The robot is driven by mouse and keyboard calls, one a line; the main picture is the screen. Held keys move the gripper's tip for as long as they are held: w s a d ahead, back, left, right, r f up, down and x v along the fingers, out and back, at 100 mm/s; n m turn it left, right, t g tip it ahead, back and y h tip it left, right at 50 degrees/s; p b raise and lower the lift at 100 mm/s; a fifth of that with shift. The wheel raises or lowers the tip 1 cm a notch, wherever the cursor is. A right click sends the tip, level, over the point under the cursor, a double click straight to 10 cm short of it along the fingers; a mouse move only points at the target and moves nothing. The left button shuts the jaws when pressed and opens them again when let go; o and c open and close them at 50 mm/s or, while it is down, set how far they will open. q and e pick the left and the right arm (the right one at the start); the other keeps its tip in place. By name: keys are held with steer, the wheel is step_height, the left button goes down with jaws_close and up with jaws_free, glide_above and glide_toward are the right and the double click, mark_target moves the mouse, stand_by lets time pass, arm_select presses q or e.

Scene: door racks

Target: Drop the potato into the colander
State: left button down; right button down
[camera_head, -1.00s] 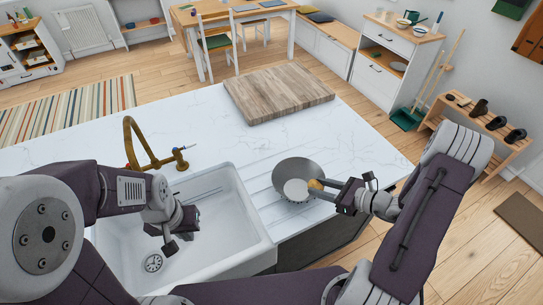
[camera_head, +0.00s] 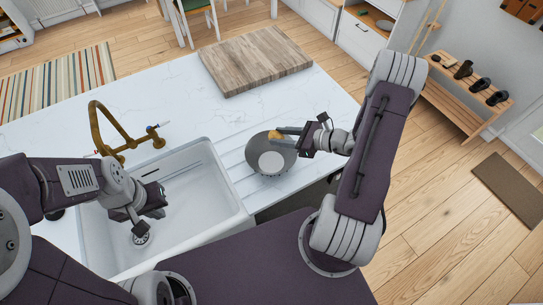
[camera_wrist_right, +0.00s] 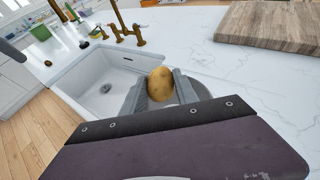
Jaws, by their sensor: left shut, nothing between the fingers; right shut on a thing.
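The potato (camera_head: 275,135) is yellow-brown and held between the fingers of my right gripper (camera_head: 280,137). It also shows between the fingertips in the right wrist view (camera_wrist_right: 160,84). The colander (camera_head: 258,148) is a round grey bowl with a paler round bottom, on the ribbed counter right of the sink. The potato and fingertips appear over the colander's upper right part; their height above it is hard to tell. In the right wrist view the gripper hides most of the colander. My left gripper (camera_head: 146,216) is shut and empty over the white sink.
The white sink (camera_head: 205,190) lies left of the colander, with a brass faucet (camera_head: 97,125) behind it. A wooden board (camera_head: 255,60) lies at the back of the white counter. The counter between board and colander is clear.

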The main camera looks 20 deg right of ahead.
step_height(320, 180, down, 4)
steer(key=shift+a+r+b, duration=0.1)
steer(key=shift+a+b, duration=0.05)
steer(key=shift+b, duration=0.9)
steer(key=c, duration=0.9)
jaws_free()
steer(key=shift+o, duration=0.2)
steer(key=b+v, duration=0.2)
steer(key=v, duration=0.7)
